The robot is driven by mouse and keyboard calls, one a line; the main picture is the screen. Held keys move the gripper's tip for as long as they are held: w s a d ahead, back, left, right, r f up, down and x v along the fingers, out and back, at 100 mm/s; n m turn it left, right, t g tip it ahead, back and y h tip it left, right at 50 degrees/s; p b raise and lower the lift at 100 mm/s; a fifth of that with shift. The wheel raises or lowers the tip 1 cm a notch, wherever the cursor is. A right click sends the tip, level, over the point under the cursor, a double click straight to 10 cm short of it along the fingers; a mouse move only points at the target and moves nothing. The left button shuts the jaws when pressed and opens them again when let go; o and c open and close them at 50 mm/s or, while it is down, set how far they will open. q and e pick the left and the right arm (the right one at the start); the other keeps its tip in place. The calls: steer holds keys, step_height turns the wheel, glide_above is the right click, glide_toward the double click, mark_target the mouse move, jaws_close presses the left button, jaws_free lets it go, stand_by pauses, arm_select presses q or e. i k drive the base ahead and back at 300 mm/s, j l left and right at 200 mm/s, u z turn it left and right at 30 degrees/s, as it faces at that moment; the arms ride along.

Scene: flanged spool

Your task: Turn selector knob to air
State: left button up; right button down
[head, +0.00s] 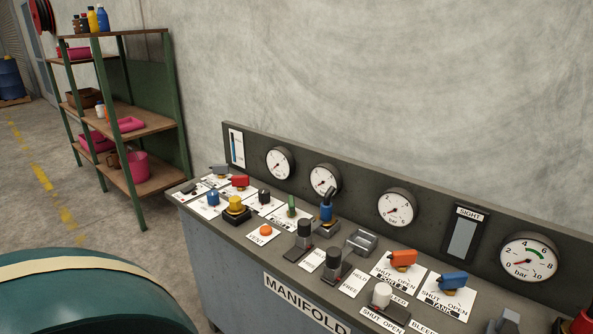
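The manifold panel, lettered MANIFOLD (303,306), is a grey console top with many controls. Its left part carries small knobs on white plates: a blue knob (213,198), a yellow knob (236,205), a red handle (240,182) and a black knob (264,196). Their lettering is too small to read, so I cannot tell which one is the selector knob or where it points. A blue-and-black lever (327,205) and a green lever (292,206) stand to their right. Neither of my grippers is in view.
Round gauges (397,207) line the upright back board. Orange (403,259) and blue (454,281) handles and black posts (304,233) stand along the console. A large teal rounded body (80,300) with a cream band fills the lower left. A shelf rack (150,124) stands behind left.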

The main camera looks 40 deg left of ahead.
mark_target(213, 199)
steer(key=u, duration=1.95)
steer(key=i+j+z, duration=0.15)
steer(key=z, duration=0.25)
steer(key=i+j+z, duration=0.1)
steer(key=z, duration=0.3)
steer(key=i+j+z, duration=0.15)
steer(key=j, duration=0.2)
steer(key=j+z, duration=0.15)
steer(key=j, duration=0.25)
steer(key=i+j+z, duration=0.15)
steer(key=j, duration=0.2)
